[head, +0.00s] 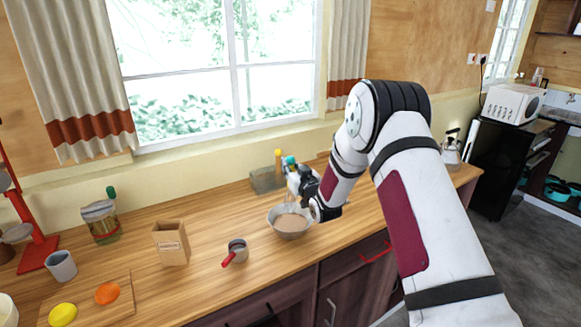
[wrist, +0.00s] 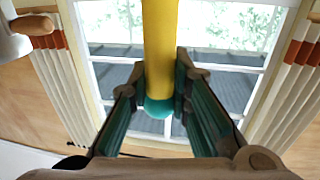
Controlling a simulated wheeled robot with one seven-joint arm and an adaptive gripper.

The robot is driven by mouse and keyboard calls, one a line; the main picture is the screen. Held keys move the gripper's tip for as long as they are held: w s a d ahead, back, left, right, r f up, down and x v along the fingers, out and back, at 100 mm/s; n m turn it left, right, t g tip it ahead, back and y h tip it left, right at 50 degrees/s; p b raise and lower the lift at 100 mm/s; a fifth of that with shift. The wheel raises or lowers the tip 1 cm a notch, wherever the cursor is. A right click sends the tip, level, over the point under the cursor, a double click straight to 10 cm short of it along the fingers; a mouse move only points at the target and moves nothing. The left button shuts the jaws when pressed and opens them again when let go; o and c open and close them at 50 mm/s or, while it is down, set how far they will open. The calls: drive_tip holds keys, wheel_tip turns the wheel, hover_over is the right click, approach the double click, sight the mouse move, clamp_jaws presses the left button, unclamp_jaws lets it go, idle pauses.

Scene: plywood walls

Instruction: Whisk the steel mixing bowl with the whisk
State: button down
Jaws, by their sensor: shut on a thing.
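The steel mixing bowl (head: 291,234) stands on the wooden counter and holds a light brown mix. My gripper (head: 306,186) is above the bowl's back right side in the head view, partly hidden by my wrist. In the wrist view my gripper (wrist: 160,105) is shut on the whisk's yellow handle (wrist: 159,50), which has a teal end between the fingers. In the head view thin wires of the whisk (head: 289,206) seem to reach down to the bowl. I cannot tell how deep they sit in the mix.
A small pot (head: 238,247) with a red handle stands left of the bowl, with a paper box (head: 171,243) beyond it. A grey caddy (head: 266,181) and bottles are behind the bowl. A cutting board (head: 122,308) with fruit, a grey cup (head: 61,266) and a jar (head: 101,222) are at left.

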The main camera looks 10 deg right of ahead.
sight(290, 157)
drive_tip(key=shift+r+p, duration=0.5)
drive_tip(key=shift+r, duration=2.05)
